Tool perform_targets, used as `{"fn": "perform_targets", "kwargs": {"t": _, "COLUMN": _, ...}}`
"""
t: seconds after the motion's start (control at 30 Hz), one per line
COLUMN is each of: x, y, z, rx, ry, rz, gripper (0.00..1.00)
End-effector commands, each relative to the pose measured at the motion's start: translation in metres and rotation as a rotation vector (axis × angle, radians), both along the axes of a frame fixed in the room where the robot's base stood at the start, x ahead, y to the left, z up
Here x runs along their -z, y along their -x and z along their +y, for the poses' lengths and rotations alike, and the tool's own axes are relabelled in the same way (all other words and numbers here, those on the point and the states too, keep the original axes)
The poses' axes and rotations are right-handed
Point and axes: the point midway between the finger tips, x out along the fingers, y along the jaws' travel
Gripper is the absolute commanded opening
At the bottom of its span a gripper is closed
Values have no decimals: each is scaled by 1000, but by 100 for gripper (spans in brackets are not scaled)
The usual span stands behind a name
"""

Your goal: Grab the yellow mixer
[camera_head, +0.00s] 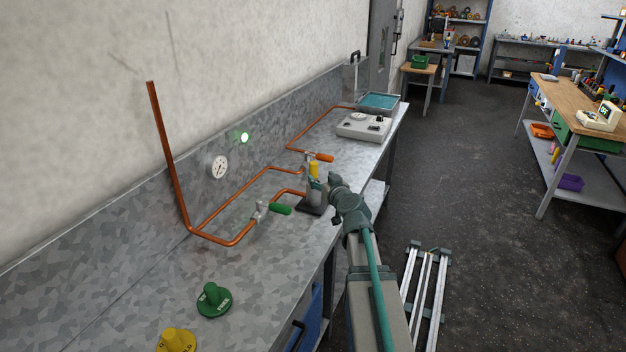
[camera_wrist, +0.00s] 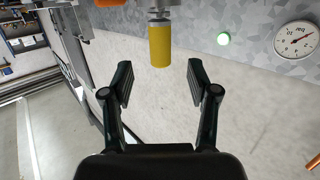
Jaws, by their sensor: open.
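The yellow mixer (camera_head: 314,169) is a small yellow cylinder among the copper pipes on the grey bench, above a dark square base. In the wrist view, the yellow mixer (camera_wrist: 160,46) is attached to a metal fitting. My gripper (camera_wrist: 159,64) is open and empty. The near end of the cylinder shows between its fingertips, with a gap on both sides. In the head view, my arm reaches along the bench front, and my gripper (camera_head: 318,184) is close to the mixer; its fingers are hard to make out there.
An orange handle (camera_head: 324,157) sits right beside the mixer, and a green handle (camera_head: 280,209) is nearer. Copper pipe (camera_head: 212,238) runs along the wall with a round gauge (camera_head: 219,167). A pale device (camera_head: 364,126) is farther back.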

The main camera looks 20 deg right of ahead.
Motion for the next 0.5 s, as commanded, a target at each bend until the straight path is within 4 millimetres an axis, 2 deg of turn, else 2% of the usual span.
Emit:
{"fn": "perform_targets", "kwargs": {"t": 0.03, "x": 0, "y": -12, "z": -2, "rx": -1, "ry": 0, "rz": 2, "gripper": 59}}
{"fn": "perform_targets", "kwargs": {"t": 0.1, "x": 2, "y": -21, "z": -2, "rx": -2, "ry": -2, "rz": 3, "gripper": 59}}
{"fn": "perform_targets", "kwargs": {"t": 0.33, "x": 4, "y": -37, "z": -3, "rx": -1, "ry": -1, "rz": 2, "gripper": 59}}
{"fn": "perform_targets", "kwargs": {"t": 0.5, "x": 6, "y": -60, "z": -5, "rx": -1, "ry": -2, "rz": 3, "gripper": 59}}
